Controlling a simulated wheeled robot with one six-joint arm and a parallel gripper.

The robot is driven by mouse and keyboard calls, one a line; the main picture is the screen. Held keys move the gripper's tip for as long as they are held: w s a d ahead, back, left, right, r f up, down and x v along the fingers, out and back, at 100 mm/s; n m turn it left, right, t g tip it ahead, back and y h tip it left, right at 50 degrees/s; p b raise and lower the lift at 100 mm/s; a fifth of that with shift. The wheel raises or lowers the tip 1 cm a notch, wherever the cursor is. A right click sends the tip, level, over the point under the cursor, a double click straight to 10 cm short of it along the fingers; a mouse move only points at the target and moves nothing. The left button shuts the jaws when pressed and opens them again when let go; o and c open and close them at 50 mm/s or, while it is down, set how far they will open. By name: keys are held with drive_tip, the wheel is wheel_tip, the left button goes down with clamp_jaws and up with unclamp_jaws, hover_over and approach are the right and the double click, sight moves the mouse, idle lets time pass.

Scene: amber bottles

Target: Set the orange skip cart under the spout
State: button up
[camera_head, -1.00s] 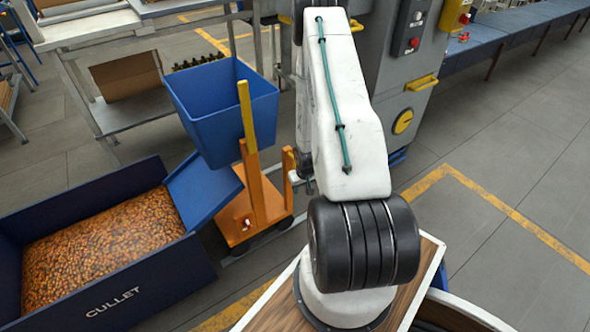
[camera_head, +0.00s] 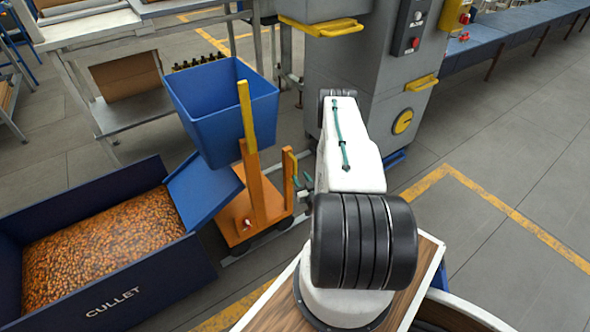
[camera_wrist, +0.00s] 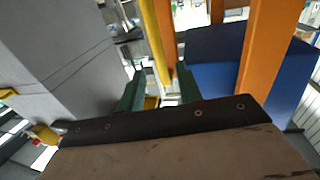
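The orange skip cart (camera_head: 240,215) stands on the floor left of centre in the head view, carrying a tilted blue skip (camera_head: 220,105). My gripper (camera_head: 304,188) is just right of that bar. In the wrist view its green fingers (camera_wrist: 160,92) are apart, with a yellow bar (camera_wrist: 158,40) in line with the gap between them. Contact cannot be told. A yellow-edged ledge (camera_head: 320,27) juts from the grey machine (camera_head: 350,65); whether it is the spout is unclear.
A dark blue cullet bin (camera_head: 150,290) full of amber glass stands at left, its raised flap (camera_head: 203,188) close to the cart. A metal bench (camera_head: 90,35) stands behind. Pale rails (camera_head: 265,243) run along the floor by the cart. Open floor lies at right.

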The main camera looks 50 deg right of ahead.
sight(296, 170)
drive_tip(key=x, duration=0.6)
drive_tip(key=shift+w+d, duration=0.15)
drive_tip(key=shift+w, duration=0.2)
clamp_jaws()
